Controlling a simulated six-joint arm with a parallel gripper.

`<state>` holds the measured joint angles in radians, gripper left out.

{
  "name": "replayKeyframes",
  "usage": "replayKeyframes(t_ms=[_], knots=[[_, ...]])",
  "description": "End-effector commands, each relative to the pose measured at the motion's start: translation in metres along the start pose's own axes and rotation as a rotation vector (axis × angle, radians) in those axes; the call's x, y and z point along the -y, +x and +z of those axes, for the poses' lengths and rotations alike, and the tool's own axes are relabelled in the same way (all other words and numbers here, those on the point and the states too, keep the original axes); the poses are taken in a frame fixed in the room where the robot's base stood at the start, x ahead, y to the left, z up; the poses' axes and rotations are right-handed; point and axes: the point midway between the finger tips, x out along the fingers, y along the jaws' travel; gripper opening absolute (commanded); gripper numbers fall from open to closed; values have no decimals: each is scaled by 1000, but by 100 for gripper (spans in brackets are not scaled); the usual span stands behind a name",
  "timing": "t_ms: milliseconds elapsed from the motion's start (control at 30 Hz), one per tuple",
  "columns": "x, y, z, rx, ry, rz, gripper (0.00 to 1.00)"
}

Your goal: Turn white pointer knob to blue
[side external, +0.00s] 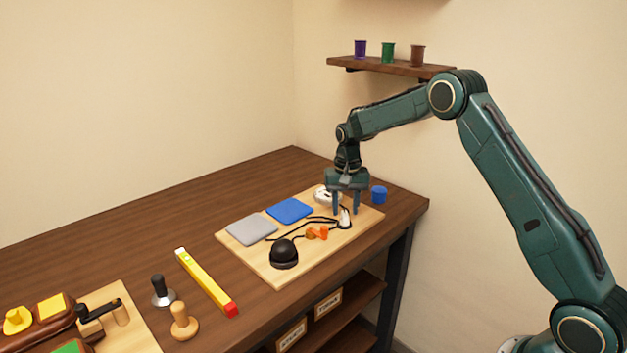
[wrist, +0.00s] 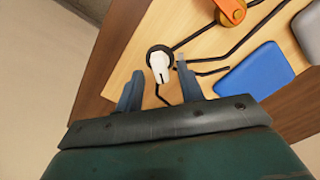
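The white pointer knob (side external: 345,219) stands on the light wooden board (side external: 262,270), near its right edge. In the wrist view the knob (wrist: 160,63) has a white pointer on a round black base, with black lines running out from it. My gripper (side external: 346,210) is above the knob, pointing down. In the wrist view my gripper (wrist: 160,72) is open, with one finger on either side of the knob; I cannot tell whether they touch it. A blue square pad (side external: 290,210) lies on the board and also shows in the wrist view (wrist: 250,76).
A grey pad (side external: 251,230), a black dome (side external: 284,253) and an orange part (side external: 317,232) share the board. A blue cup (side external: 378,195) stands by the board's right side. A yellow bar (side external: 205,280) lies left.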

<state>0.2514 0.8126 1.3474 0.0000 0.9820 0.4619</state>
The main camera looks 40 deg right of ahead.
Motion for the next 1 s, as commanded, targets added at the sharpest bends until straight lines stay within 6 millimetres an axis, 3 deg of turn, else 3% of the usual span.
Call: replayKeyframes(t_ms=[600,800,1000], knots=[[0,-99,0,-5,1,-2,38],[0,-117,0,-3,1,-1,38],[0,-122,0,-2,1,-1,38]])
